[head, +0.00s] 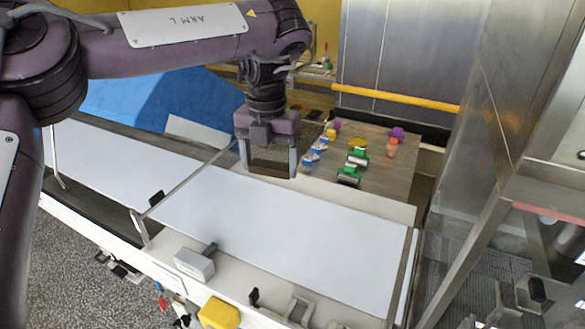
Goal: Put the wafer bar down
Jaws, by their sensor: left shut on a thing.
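My left gripper (268,168) comes in from the upper left and points down, with its two fingers apart left and right. It is shut on a brown wafer bar (268,169), which spans the gap between the fingertips. The bar looks roughly level. It appears above the far edge of the white belt (290,235); how high, I cannot tell. My right gripper is not in view.
A thin metal rod (185,185) crosses the belt on the left. Behind the belt, a wooden board (385,180) carries several small coloured items, including a green-topped one (348,175). Steel framing stands at right. The belt's middle is clear.

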